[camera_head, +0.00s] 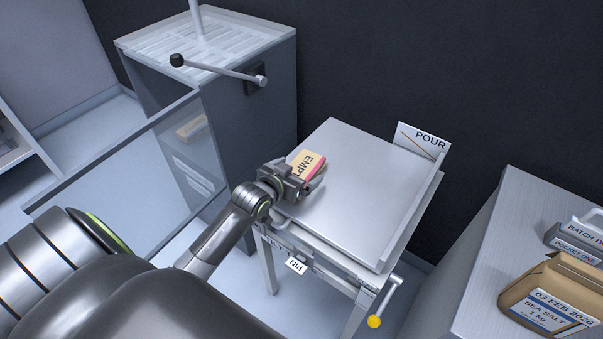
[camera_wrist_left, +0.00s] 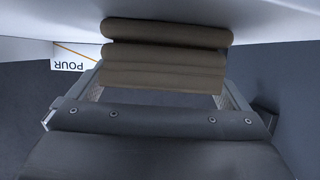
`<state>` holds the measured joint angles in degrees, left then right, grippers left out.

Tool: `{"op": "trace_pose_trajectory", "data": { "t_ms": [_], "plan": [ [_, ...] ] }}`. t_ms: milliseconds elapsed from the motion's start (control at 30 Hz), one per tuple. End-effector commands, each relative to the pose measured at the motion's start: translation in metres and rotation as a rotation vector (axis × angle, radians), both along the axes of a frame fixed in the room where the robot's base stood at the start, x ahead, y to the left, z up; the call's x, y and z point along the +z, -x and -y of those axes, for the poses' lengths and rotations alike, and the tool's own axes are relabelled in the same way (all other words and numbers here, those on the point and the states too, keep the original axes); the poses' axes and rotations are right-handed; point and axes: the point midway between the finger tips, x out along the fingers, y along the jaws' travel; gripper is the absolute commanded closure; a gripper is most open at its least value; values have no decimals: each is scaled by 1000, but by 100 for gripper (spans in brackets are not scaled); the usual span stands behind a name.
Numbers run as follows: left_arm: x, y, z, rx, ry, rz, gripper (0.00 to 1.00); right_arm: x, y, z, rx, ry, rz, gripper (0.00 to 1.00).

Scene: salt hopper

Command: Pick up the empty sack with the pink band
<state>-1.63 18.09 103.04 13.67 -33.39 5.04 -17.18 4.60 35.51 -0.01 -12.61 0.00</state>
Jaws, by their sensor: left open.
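The empty sack (camera_head: 306,163) with the pink band lies flat at the left edge of the grey metal tipping table. Its pale top reads "EMP", with the rest covered, and the pink band shows along its right side. My left gripper (camera_head: 293,185) is open at the sack's near end and covers part of it. In the left wrist view the sack's brown rolled folds (camera_wrist_left: 165,65) lie between the two open fingers, just ahead of the palm. I cannot tell whether the fingers touch it. My right gripper is not in view.
The table (camera_head: 350,185) carries a "POUR" sign (camera_head: 423,140) at the back right and a crank with a yellow knob (camera_head: 375,321) in front. A grey hopper cabinet with a lever (camera_head: 215,69) stands behind left. A full sea salt sack (camera_head: 553,296) stands on the right bench.

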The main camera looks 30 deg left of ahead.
Motion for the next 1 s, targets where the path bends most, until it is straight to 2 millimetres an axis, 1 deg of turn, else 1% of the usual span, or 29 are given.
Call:
{"op": "trace_pose_trajectory", "data": {
  "t_ms": [133, 167, 500, 533, 733, 800, 867, 1000],
  "plan": [
    [0, 0, 0, 0, 0, 0, 2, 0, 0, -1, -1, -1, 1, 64],
    [0, 0, 0, 0, 0, 0, 3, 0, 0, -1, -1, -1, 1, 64],
    [0, 1, 0, 0, 0, 0, 48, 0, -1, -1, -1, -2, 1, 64],
    [0, 1, 0, 0, 0, 0, 50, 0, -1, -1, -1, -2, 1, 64],
    [1, 0, 0, 0, 0, 0, 50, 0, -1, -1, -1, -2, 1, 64],
    [5, 0, 0, 0, 0, 1, 50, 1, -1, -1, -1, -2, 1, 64],
    [12, 0, 0, -1, 0, 3, 50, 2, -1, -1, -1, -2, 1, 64],
    [38, 0, 0, -1, -3, 5, 50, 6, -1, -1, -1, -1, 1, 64]
  ]
}}
